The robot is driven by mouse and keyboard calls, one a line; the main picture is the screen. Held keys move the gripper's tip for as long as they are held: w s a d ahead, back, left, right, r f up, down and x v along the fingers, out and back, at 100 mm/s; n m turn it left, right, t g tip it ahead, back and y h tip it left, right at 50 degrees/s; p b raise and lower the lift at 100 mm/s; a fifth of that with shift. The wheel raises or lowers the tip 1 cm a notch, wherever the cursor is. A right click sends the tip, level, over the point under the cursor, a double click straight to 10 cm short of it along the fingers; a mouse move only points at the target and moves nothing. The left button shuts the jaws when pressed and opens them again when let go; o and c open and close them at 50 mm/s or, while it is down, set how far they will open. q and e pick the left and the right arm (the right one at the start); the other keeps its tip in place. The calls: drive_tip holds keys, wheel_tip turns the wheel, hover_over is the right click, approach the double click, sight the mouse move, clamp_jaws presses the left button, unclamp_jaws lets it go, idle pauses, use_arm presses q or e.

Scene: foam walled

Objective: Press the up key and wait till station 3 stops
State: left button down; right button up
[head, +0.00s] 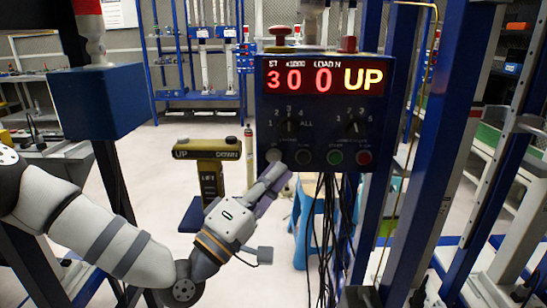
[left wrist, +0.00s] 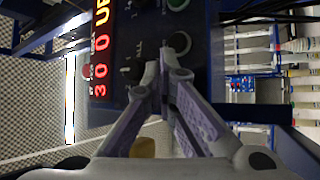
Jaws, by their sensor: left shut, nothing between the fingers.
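The blue control box (head: 320,110) has a red display (head: 325,77) reading 3, 0, 0 and UP. The small button labels are too blurred to read. My left gripper (head: 279,172) is shut and empty, its tips at the box's lower left, close to the pale button; contact cannot be told. In the left wrist view the shut fingertips (left wrist: 165,62) lie over the box face beside a knob (left wrist: 131,70). My right gripper is not in view.
An olive T-shaped post (head: 207,150) marked UP, DOWN and LIFT stands behind my left arm. A blue stool (head: 301,235) is below the box. Blue uprights (head: 440,130) stand close on the right, and dark cables hang under the box. Pale floor lies open behind.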

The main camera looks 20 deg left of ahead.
use_arm(q)
drive_tip(key=s, duration=0.2)
drive_tip(key=s+d+p, duration=0.1)
drive_tip(key=s, duration=0.1)
drive_tip(key=shift+s+d+r, duration=0.1)
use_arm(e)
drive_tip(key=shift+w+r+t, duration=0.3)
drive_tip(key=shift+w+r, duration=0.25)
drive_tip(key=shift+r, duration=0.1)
